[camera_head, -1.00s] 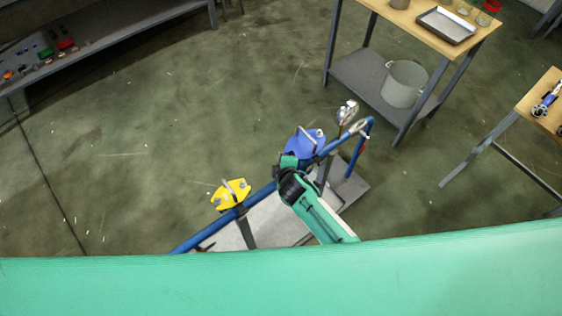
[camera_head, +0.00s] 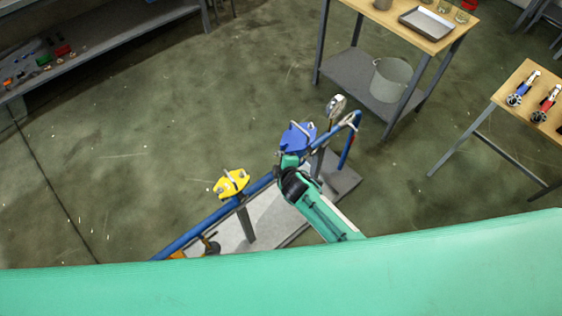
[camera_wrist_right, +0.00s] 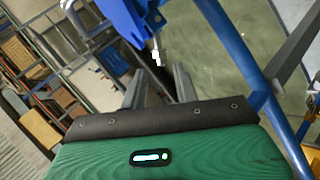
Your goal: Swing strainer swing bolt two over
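The blue strainer (camera_head: 298,137) sits on a blue pipe run in the head view, with a silver bent rod across its top. Its blue body (camera_wrist_right: 128,17) and a silver rod (camera_wrist_right: 78,18) show at the top of the right wrist view. A small bright bolt end (camera_wrist_right: 156,57) is beside the blue body. My right gripper (camera_head: 289,162) is at the near side of the strainer. In the wrist view its two grey fingers (camera_wrist_right: 158,90) are apart, with nothing seen between them. Whether they touch the strainer is hidden. My left gripper is out of view.
A yellow fitting (camera_head: 231,183) stands on the same blue pipe (camera_head: 190,236), left of the strainer. A gauge (camera_head: 336,106) stands behind it. A wooden-topped table (camera_head: 385,12) and a tool table (camera_head: 520,90) are at right. Open floor (camera_head: 150,130) lies left.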

